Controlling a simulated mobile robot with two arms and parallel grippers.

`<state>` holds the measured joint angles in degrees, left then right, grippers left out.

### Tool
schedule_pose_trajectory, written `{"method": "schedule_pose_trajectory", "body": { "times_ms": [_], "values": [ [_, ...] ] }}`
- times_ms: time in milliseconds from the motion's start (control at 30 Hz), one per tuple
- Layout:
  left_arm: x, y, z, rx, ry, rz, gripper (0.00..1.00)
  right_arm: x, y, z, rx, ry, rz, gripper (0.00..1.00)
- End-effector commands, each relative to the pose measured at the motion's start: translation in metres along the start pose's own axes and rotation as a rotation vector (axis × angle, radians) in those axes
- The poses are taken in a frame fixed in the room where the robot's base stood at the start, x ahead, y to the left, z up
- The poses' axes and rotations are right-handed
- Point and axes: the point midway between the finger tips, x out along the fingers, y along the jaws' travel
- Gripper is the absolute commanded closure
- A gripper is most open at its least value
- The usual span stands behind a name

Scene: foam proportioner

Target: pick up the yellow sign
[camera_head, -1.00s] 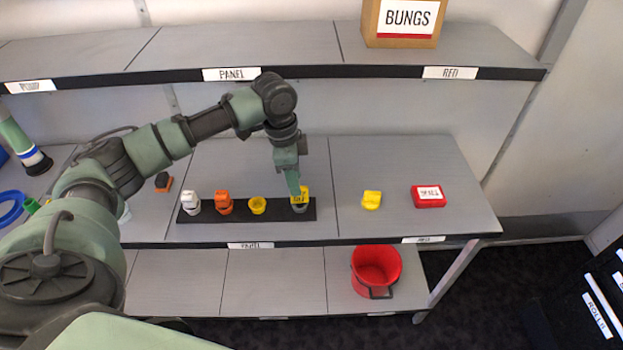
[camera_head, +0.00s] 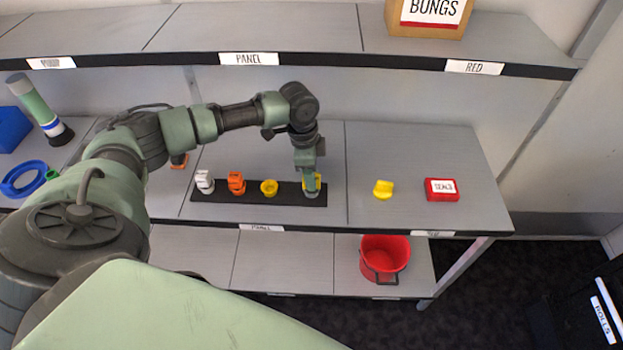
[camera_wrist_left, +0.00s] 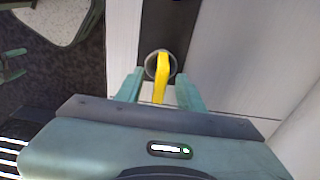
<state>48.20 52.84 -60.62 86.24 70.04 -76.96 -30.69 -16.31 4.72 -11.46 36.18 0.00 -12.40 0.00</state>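The yellow sign (camera_head: 318,182) stands at the right end of a black strip (camera_head: 290,199) on the middle shelf, mostly hidden behind my left gripper in the head view. In the left wrist view the yellow sign (camera_wrist_left: 161,75) shows edge-on, rising from a round grey holder (camera_wrist_left: 151,66). My left gripper (camera_head: 310,186) points down over it. In the wrist view the two green fingers of the left gripper (camera_wrist_left: 160,90) are apart, one on each side of the sign, with gaps showing.
White (camera_head: 205,182), orange (camera_head: 236,183) and yellow (camera_head: 269,187) pieces stand on the strip to the left. A loose yellow piece (camera_head: 383,189) and a red box (camera_head: 441,190) lie to the right. The upper shelf (camera_head: 400,61) overhangs behind; a red bucket (camera_head: 385,258) is below.

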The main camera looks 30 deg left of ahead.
Motion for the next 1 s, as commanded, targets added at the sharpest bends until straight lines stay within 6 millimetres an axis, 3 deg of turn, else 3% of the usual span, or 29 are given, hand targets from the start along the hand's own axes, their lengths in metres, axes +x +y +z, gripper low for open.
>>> {"method": "schedule_pose_trajectory", "body": {
  "times_ms": [33, 167, 200, 400, 567, 1000],
  "values": [
    [0.000, 0.000, 0.000, 0.000, 0.000, 0.000, 0.62, 0.000, 0.000, 0.000, 0.000, -0.001, 0.000, 0.00],
    [0.000, 0.000, 0.000, 0.000, 0.000, 0.000, 0.98, 0.000, -0.002, 0.008, 0.000, -0.013, -0.002, 0.00],
    [0.000, 0.000, 0.000, 0.000, 0.000, 0.000, 1.00, 0.000, -0.002, 0.012, 0.000, -0.019, -0.003, 0.00],
    [-0.001, 0.000, 0.000, -0.001, 0.000, 0.000, 1.00, -0.001, -0.007, 0.027, 0.000, -0.040, -0.008, 0.00],
    [-0.004, -0.001, -0.001, -0.001, 0.001, -0.001, 1.00, 0.001, -0.008, 0.026, 0.001, -0.040, -0.010, 0.00],
    [-0.081, -0.001, -0.011, 0.000, 0.003, -0.004, 1.00, 0.021, -0.007, 0.021, 0.001, -0.028, -0.008, 0.00]
  ]
}}
